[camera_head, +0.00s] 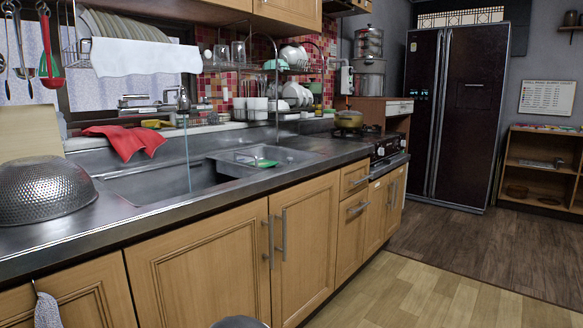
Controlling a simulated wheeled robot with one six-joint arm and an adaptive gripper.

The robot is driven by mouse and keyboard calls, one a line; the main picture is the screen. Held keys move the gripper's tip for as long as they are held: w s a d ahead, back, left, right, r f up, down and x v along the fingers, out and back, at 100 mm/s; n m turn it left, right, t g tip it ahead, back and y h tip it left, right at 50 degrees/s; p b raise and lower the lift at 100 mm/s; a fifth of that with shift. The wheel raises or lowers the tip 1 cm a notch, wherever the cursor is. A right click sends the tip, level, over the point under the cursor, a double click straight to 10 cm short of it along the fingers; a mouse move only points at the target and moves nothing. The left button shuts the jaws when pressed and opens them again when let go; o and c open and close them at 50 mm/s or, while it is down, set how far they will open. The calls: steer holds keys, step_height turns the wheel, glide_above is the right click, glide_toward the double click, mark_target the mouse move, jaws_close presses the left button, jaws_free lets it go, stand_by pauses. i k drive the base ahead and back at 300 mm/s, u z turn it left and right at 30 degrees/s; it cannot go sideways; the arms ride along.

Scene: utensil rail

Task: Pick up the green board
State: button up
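I cannot clearly make out a green board. A small flat green thing (265,163) lies in the tray in the sink, too small to identify. Another green item (276,64) is on the dish rack, also unclear. A pale beige board (29,132) leans upright at the left, behind the upturned metal colander. My gripper is not in view.
The metal colander (43,189) stands on the counter's left end, with a red cloth (125,139) behind the sink (165,183). A stove (385,145) is farther along. The floor (430,295) is clear.

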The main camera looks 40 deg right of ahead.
mark_target(264, 163)
steer(key=z, duration=2.7)
steer(key=i, duration=2.5)
steer(key=u, duration=2.85)
